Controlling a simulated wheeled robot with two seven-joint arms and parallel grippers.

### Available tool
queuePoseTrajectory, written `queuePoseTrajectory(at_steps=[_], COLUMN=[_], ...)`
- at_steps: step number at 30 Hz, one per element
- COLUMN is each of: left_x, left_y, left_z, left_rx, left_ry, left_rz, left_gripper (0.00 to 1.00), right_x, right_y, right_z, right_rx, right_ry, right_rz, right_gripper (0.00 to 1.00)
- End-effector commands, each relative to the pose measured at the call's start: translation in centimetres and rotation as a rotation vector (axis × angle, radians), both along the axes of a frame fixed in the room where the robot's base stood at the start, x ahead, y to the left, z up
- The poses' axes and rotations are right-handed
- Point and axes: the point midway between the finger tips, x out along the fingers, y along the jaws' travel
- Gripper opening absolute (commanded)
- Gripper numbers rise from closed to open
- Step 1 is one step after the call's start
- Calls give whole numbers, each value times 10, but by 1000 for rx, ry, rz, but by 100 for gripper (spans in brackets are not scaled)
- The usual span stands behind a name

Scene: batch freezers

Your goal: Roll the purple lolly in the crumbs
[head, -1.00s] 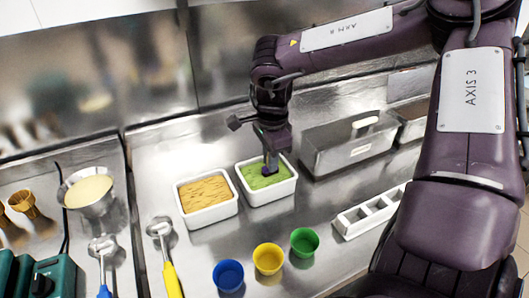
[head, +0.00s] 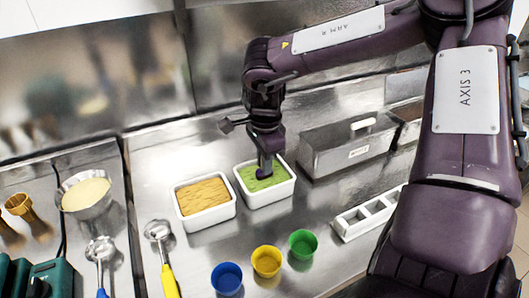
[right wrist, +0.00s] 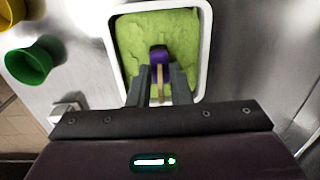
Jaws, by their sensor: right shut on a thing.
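The purple lolly (right wrist: 159,57) is at the green-filled white tub; its purple head is against the green fill in the right wrist view. Its pale stick (right wrist: 160,86) comes back between the fingers of my right gripper (right wrist: 161,82), which is shut on it. In the head view my right gripper (head: 268,150) points down over the green tub (head: 270,199), with the lolly (head: 264,171) below it. I cannot tell how deep the lolly sits in the green fill. A second white tub (head: 209,220) with a grainy orange-tan fill stands just left. My left gripper is not in view.
Blue (head: 227,279), yellow (head: 266,262) and green (head: 303,244) cups stand in front. A white slotted holder (head: 366,215) is at the right, a steel bin (head: 350,152) behind it. A yellow-handled scoop (head: 168,280) and a steel bowl (head: 85,207) are left.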

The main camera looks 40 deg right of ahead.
Motion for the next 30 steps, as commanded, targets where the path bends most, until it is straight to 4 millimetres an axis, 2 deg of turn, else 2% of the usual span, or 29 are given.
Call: queuePoseTrajectory(at_steps=[24, 30], left_x=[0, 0], left_y=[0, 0], left_z=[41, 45], left_rx=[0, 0], left_ry=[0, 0], left_rz=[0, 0], left_gripper=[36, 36], right_x=[0, -1], right_y=[0, 0], right_z=[51, 57], right_rx=[0, -1], right_ry=[-1, 0], right_rz=[0, 0], right_gripper=[0, 0])
